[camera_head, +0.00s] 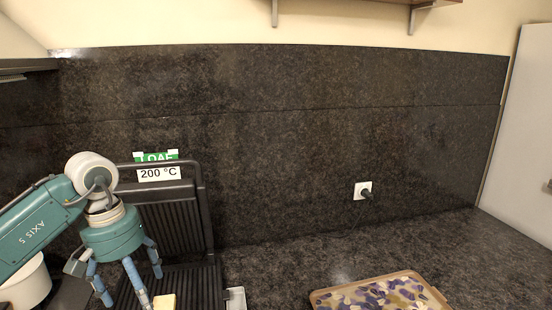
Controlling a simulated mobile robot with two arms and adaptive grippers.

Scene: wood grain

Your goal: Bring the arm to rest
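My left arm comes in from the left, teal with a white joint. Its gripper (130,290) hangs downward over the open contact grill (210,235), with its blue fingers spread apart and nothing visible between them. A small pale yellow piece (164,301) lies on the grill's lower ridged plate, right beside one fingertip; I cannot tell if they touch. The lowest part of the gripper is close to the picture's bottom edge. My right gripper is not in view.
A sign (158,174) reading "LOAF 200 °C" is at the raised grill lid. A white pot (26,284) stands at the left behind my arm. A patterned tray (322,297) lies at the front right. A plug sits in the wall socket (358,190).

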